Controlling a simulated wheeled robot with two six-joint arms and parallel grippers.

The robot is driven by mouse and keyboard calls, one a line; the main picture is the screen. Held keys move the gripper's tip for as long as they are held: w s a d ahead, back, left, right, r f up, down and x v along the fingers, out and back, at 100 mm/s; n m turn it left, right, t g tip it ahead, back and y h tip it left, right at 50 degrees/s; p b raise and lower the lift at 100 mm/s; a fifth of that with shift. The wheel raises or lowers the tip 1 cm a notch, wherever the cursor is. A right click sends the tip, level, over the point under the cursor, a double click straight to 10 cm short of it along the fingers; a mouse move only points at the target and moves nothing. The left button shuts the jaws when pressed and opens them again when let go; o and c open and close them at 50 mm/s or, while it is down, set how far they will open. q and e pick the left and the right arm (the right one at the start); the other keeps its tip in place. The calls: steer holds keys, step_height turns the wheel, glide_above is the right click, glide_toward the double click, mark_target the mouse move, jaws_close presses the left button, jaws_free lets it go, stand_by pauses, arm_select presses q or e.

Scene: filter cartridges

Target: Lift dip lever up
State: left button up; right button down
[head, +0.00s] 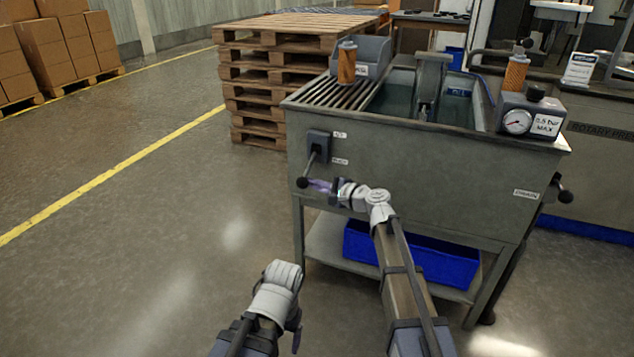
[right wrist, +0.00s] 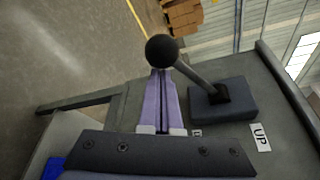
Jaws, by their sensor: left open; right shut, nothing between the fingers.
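The dip lever (head: 311,165) is a thin rod on a dark block on the front left of the grey wash tank (head: 420,180). It slants down and left to a black ball knob (head: 302,182). My right gripper (head: 317,185) is beside the knob, shut and empty. In the right wrist view its purple fingers (right wrist: 160,100) are together, with the knob (right wrist: 162,50) just past the tips; I cannot tell if they touch. An "UP" label (right wrist: 260,137) is beside the lever block (right wrist: 222,105). My left gripper (head: 295,325) is low over the floor, away from the tank, mostly hidden.
Orange filter cartridges stand on the slatted rack (head: 347,62) and at the tank's right (head: 516,72), near a pressure gauge (head: 517,121). A second black-knobbed handle (head: 565,196) is at the right. A blue bin (head: 450,262) sits below. Pallets (head: 265,85) stand behind; the left floor is clear.

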steer(key=shift+r, duration=0.1)
stand_by(0.3)
steer(key=shift+s+a+r+m+p, duration=0.1)
steer(key=shift+s+r+m+p, duration=0.15)
steer(key=shift+p, duration=0.4)
